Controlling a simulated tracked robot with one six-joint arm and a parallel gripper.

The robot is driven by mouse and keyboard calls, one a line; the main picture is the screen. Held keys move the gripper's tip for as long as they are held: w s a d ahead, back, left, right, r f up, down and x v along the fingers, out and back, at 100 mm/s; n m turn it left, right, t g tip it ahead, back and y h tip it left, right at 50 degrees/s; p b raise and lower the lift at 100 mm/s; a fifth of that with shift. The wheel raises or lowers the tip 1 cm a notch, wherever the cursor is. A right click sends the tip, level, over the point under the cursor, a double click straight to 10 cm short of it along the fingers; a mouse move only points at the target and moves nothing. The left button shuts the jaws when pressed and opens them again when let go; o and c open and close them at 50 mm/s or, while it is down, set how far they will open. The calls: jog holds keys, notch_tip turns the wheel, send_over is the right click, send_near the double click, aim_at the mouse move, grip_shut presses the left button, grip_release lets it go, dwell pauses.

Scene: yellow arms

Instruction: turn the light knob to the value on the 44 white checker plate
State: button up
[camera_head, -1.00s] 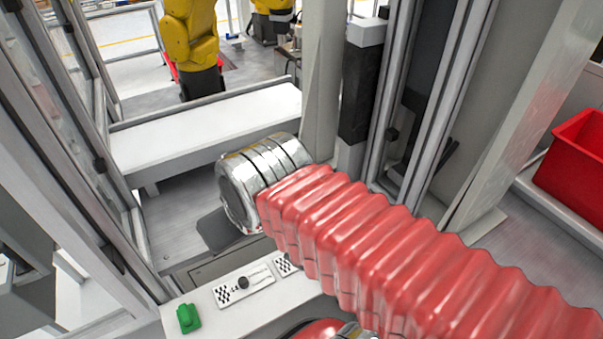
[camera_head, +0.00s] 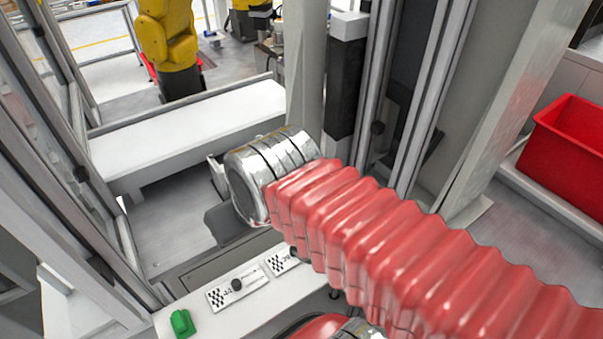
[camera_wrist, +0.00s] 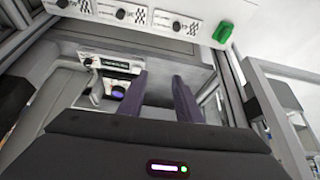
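White plates with black-and-white checker patterns and dark knobs sit in a row on a pale panel. In the head view I see one plate (camera_head: 254,282) with its knob (camera_head: 236,285) and part of a second plate (camera_head: 274,266), partly hidden by my red-sleeved arm. The wrist view shows three plates: right (camera_wrist: 160,18), middle (camera_wrist: 138,14) and left (camera_wrist: 82,7). Their printed numbers are too small to read, so I cannot tell which is 44. My gripper (camera_wrist: 161,82) is open and empty, its two dark fingers apart, below the plates in the wrist view and not touching them.
A green block-like part (camera_head: 182,323) sits on the panel beside the plates. A unit with a dark display (camera_wrist: 115,66) is behind the fingers in the wrist view. Metal frame posts stand left and right. A red bin (camera_head: 570,150) is at the right.

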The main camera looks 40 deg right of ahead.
jog(key=shift+d, duration=0.15)
jog(key=shift+o, duration=0.5)
jog(key=shift+o, duration=0.4)
jog(key=w+d+m+g, duration=0.2)
jog(key=w+d+m, duration=0.3)
jog(key=w+d, duration=0.3)
jog(key=w+d+f+m+g, duration=0.1)
jog(key=w+d+m+g, duration=0.2)
jog(key=d, duration=1.2)
jog(key=w+m, duration=0.2)
jog(key=w, duration=0.3)
jog(key=shift+w+f+g, duration=0.2)
jog(key=shift+w+g, duration=0.1)
jog(key=shift+w, duration=0.05)
jog(key=shift+f, duration=0.15)
notch_tip(320, 180, down, 14)
jog(key=shift+r, duration=0.25)
